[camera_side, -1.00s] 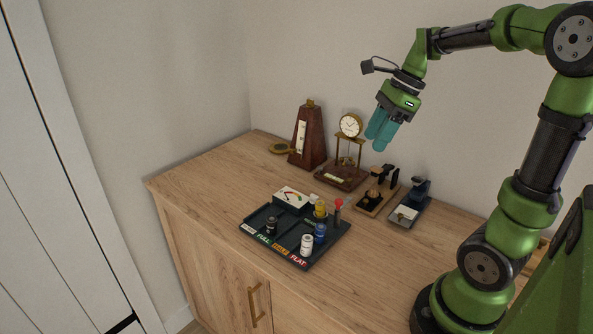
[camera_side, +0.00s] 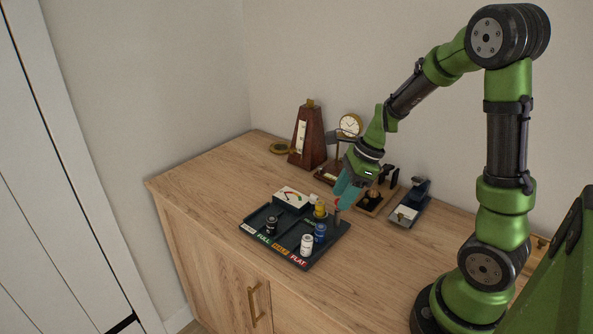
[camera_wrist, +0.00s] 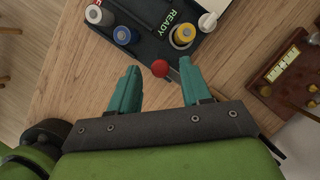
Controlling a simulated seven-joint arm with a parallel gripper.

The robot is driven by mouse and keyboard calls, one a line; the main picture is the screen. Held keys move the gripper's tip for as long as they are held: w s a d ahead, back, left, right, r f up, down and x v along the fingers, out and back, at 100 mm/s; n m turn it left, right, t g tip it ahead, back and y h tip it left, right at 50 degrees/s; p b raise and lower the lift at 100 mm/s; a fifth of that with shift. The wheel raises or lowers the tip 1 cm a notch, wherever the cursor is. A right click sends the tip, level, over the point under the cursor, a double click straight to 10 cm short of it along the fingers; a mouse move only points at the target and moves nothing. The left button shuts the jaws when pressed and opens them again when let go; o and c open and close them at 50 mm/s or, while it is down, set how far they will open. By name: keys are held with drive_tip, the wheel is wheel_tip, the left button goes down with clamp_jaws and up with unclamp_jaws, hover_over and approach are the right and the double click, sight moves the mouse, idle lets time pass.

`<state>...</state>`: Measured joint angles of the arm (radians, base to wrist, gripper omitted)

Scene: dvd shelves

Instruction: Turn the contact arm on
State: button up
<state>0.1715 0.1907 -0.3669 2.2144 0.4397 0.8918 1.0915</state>
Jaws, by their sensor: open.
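A dark battery-tester tray (camera_side: 285,240) lies on the wooden cabinet top, with a white meter (camera_side: 291,197) at its back. An upright arm with a red knob, which looks like the contact arm (camera_side: 337,203), stands at its right back corner. In the wrist view the red knob (camera_wrist: 160,68) shows between the fingertips, with a thin metal strip beside it. My gripper (camera_side: 346,190) is open, with its teal fingers pointing down at the knob. In the wrist view my gripper (camera_wrist: 157,78) has a finger on each side of it; contact cannot be told.
Behind are a metronome (camera_side: 307,140), a clock (camera_side: 350,125), a wooden-based device (camera_side: 370,203) and a stapler-like device (camera_side: 409,208). The cabinet's left top is clear.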

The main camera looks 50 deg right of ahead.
drive_tip(key=shift+w+a+f, duration=0.1)
drive_tip(key=shift+f, duration=0.1)
clamp_jaws()
